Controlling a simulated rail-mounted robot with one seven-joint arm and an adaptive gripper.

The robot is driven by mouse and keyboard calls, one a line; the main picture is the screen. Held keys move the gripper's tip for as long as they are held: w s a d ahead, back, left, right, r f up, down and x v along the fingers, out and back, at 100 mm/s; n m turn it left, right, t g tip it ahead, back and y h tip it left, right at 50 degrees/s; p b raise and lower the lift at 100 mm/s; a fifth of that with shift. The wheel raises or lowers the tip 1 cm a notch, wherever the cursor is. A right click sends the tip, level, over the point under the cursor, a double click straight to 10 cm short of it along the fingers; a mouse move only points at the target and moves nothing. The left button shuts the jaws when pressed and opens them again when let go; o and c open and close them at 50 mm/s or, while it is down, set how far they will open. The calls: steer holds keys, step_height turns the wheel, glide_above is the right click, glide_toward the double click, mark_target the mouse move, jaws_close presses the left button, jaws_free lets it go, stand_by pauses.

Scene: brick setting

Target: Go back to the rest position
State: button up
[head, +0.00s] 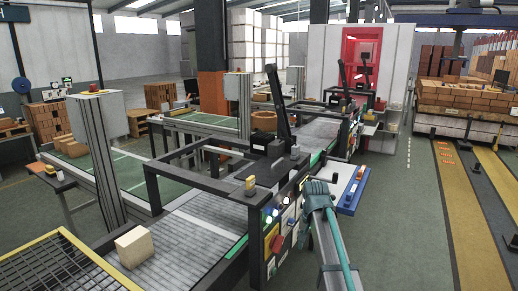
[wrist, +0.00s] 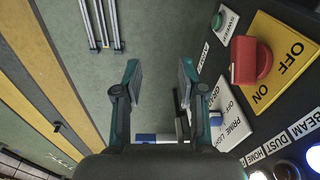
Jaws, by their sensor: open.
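My gripper (wrist: 160,65) is open in the wrist view, with its two teal and dark fingers apart and nothing between them. It is beside a black control panel (wrist: 232,133), which fills the right of that view. The panel carries a red rotary knob (wrist: 250,60) on a yellow OFF/ON plate (wrist: 283,50) and a green button (wrist: 217,21). In the head view my grey and teal arm (head: 333,255) reaches up from the bottom, just right of the panel front (head: 275,240). The fingertips are not clear there.
A roller conveyor (head: 190,235) with a black frame holds a pale block (head: 134,247) at the left. A blue-edged platform (head: 348,188) lies beyond my arm. Brick stacks (head: 455,92) stand at the far right. The green-grey floor (head: 405,225) to the right is open.

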steer(key=s+f+n+g, duration=0.1)
steer(key=s+f, duration=0.6)
steer(key=f, duration=0.3)
steer(key=s+f+n, duration=0.2)
steer(key=s+f, duration=0.4)
steer(key=f, duration=0.5)
steer(key=s+f+n+g, duration=0.1)
steer(key=s+f, duration=0.6)
steer(key=f, duration=0.3)
steer(key=s+f+g, duration=0.2)
steer(key=s+f, duration=0.3)
steer(key=s, duration=0.6)
steer(key=s+f+g, duration=0.1)
steer(key=s+f, duration=0.5)
steer(key=s, duration=0.5)
steer(key=s+f+g, duration=0.2)
steer(key=s+f, duration=0.3)
steer(key=s, duration=0.6)
steer(key=shift+a+f+n+g, duration=0.2)
steer(key=shift+n+g, duration=0.1)
steer(key=shift+n, duration=0.1)
steer(key=shift+c, duration=0.2)
